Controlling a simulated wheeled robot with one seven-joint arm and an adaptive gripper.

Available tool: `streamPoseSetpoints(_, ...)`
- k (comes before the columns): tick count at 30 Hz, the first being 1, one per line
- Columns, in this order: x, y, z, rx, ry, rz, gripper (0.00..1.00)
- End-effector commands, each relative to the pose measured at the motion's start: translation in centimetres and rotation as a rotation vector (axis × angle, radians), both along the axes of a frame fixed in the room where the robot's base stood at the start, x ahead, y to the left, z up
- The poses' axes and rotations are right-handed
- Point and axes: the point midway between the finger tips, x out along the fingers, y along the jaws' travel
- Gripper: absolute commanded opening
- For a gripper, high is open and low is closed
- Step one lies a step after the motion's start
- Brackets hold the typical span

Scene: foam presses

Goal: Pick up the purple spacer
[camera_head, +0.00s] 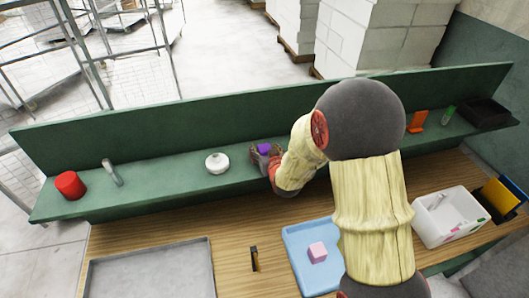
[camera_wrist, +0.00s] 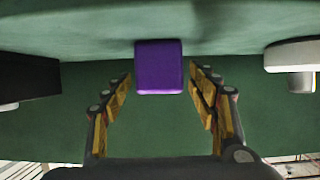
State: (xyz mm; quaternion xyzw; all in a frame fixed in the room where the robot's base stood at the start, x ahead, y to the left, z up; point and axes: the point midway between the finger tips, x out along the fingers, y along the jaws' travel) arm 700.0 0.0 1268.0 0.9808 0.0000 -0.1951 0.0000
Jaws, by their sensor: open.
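The purple spacer (camera_wrist: 159,68) is a small block on the green shelf. In the wrist view it sits at the far end of the gap between my fingers, near the tips. My gripper (camera_wrist: 161,85) is open, with one finger on each side of the spacer's line and no visible contact. In the head view the purple spacer (camera_head: 264,149) shows just beyond my gripper (camera_head: 264,158), partly hidden by the fingers. My arm covers part of the shelf to the right.
On the shelf stand a red cylinder (camera_head: 70,185), a clear upright piece (camera_head: 112,173), a white round object (camera_head: 217,163), an orange holder (camera_head: 418,121) and a black tray (camera_head: 485,113). A blue tray (camera_head: 296,247) with a pink cube (camera_head: 317,252) and a white bin (camera_head: 422,227) are on the wooden table.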

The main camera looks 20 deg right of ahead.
Motion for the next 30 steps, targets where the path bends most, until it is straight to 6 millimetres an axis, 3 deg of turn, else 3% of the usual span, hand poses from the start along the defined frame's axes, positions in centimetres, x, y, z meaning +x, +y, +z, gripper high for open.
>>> streamPoseSetpoints(7,0.04,0.01,-0.06,0.0,0.0,0.0,0.58)
streamPoseSetpoints(30,0.03,0.01,-0.03,0.0,0.0,0.0,0.15)
